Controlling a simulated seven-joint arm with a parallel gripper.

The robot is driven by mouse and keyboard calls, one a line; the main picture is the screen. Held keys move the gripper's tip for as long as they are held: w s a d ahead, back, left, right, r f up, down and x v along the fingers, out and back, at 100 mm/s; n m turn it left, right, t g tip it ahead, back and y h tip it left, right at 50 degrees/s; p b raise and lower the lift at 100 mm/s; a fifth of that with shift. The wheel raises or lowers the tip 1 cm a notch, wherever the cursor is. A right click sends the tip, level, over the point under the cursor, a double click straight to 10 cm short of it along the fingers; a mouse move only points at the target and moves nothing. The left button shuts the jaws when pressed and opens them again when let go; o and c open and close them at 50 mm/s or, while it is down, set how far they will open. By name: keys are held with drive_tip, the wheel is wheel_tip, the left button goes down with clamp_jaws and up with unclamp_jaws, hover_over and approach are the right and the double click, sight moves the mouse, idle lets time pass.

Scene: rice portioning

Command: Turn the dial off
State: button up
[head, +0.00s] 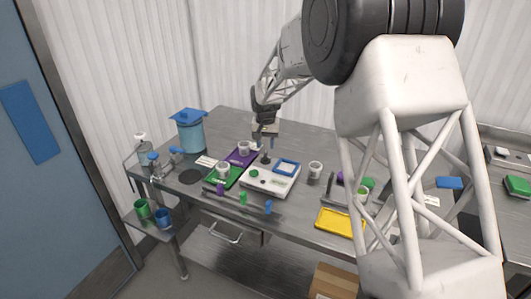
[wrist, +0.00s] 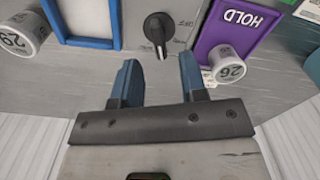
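The black dial (wrist: 157,30) sits on a grey plate of the white device and has a pale pointer mark on its knob. It also shows as a small dark knob (head: 265,157) at the back of the white device (head: 257,186) in the head view. My gripper (wrist: 160,65) is open and empty, with its two blue fingers apart and the dial's lower end between and just beyond the fingertips. In the head view my gripper (head: 265,144) hangs just behind the dial. I cannot tell whether a finger touches it.
A blue-framed pan (head: 286,168) is on the device. A purple HOLD mat (wrist: 238,22) and a cup marked 26 (wrist: 228,68) lie close on one side, a cup marked 29 (wrist: 24,36) on the other. A green mat (head: 222,178) and yellow tray (head: 340,223) are nearer the front.

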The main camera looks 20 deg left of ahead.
sight(266, 153)
drive_tip(key=shift+f, duration=2.15)
clamp_jaws()
